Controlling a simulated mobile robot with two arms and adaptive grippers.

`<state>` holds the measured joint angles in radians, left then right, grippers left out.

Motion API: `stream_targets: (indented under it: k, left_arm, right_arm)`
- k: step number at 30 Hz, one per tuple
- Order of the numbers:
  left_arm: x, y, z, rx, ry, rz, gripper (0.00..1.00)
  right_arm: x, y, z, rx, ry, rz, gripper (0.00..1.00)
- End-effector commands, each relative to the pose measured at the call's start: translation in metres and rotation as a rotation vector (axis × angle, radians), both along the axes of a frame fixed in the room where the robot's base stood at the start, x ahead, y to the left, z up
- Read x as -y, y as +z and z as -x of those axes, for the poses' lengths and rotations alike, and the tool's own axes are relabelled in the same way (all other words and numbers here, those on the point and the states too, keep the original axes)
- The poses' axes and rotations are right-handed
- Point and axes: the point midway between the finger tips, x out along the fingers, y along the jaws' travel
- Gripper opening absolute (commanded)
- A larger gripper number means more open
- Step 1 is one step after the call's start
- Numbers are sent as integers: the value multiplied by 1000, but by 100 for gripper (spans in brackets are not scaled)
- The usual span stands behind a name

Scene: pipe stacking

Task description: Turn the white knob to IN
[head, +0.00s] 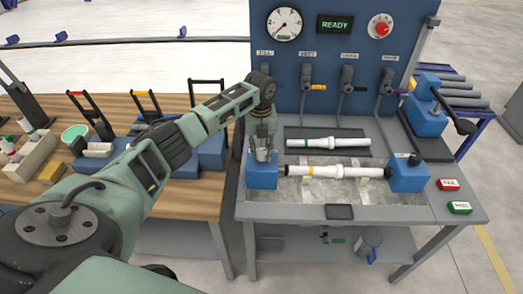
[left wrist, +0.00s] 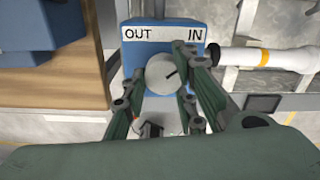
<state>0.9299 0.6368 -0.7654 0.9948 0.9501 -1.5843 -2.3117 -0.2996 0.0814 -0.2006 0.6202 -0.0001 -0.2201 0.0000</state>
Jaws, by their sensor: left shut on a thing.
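The white knob (left wrist: 158,72) sits on a blue block (left wrist: 190,32) with a white label strip reading OUT at left and IN at right. A dark pointer line on the knob slants up and right, toward the IN side. My left gripper (left wrist: 168,95) is shut on the knob, with a finger on each side of it. In the head view the left gripper (head: 263,150) reaches down onto the blue block (head: 262,178) at the left end of the bench. The knob is mostly hidden there by the fingers. My right gripper is not in view.
A white pipe with a yellow band (head: 325,171) lies between the left block and a blue block (head: 408,175) at right. Another white pipe with a green band (head: 325,142) lies behind it. A blue panel (head: 345,50) with gauge and levers rises at the back.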

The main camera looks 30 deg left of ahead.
Motion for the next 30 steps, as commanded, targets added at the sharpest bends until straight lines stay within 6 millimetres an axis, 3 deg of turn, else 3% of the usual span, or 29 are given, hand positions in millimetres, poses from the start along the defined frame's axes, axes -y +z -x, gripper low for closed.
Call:
stream_targets:
  k: [15,30]
  left_arm:
    - [-5,-5,3,-17,-344,-5,0]
    - [-7,-3,2,-17,-412,-8,0]
  right_arm:
    - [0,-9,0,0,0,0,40]
    - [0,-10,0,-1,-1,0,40]
